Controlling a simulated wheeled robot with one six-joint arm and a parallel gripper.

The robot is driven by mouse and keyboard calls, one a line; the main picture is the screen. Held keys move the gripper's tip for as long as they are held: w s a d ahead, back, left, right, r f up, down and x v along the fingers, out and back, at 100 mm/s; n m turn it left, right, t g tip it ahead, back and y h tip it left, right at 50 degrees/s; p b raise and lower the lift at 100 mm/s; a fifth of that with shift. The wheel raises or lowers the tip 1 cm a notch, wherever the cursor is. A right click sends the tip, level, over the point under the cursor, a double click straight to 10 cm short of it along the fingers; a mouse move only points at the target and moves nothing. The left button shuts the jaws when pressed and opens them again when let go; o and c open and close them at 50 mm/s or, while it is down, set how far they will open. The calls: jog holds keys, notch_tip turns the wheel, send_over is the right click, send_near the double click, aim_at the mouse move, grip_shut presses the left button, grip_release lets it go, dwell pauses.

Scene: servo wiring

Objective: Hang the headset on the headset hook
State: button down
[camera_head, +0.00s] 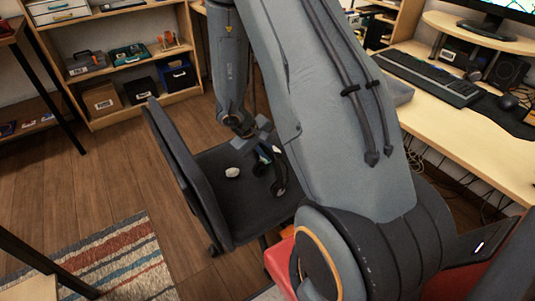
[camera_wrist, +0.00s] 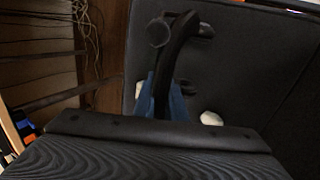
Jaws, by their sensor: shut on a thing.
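The headset (camera_wrist: 177,50) is black, with a curved band and rounded ends. In the wrist view its band runs between the blue fingers of my gripper (camera_wrist: 165,100), which is shut on it. In the head view my gripper (camera_head: 264,156) is over the chair seat, with the dark headset (camera_head: 279,178) at its fingers, partly hidden by my arm. I cannot tell whether the headset touches the seat. I cannot make out the headset hook in either view.
The office chair (camera_head: 240,205) has a white object (camera_head: 232,172) on its seat; its backrest (camera_head: 182,175) rises left of my gripper. The desk (camera_head: 480,160) with a keyboard (camera_head: 428,78) is at right. A shelf (camera_head: 130,110) stands behind. Open floor (camera_head: 95,190) lies left.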

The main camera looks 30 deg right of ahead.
jog(key=c, duration=1.8)
grip_release()
jog(key=w+a+r+t+y+p, duration=0.25)
jog(key=a+r, duration=0.45)
jog(key=r, duration=0.4)
jog(key=w+a+r+t+y+p, duration=0.1)
jog(key=w+a+r+t+y, duration=0.15)
jog(key=a+r, duration=0.55)
jog(key=s+d+r+m+g, duration=0.1)
jog(key=s+r+g, duration=0.1)
jog(key=s, duration=0.9)
jog(key=s+d+r+m+g, duration=0.1)
jog(key=s+r+g, duration=0.2)
jog(key=s, duration=0.8)
jog(key=shift+s+d+m, duration=0.15)
jog(key=shift+d+m, duration=0.15)
jog(key=shift+d, duration=0.05)
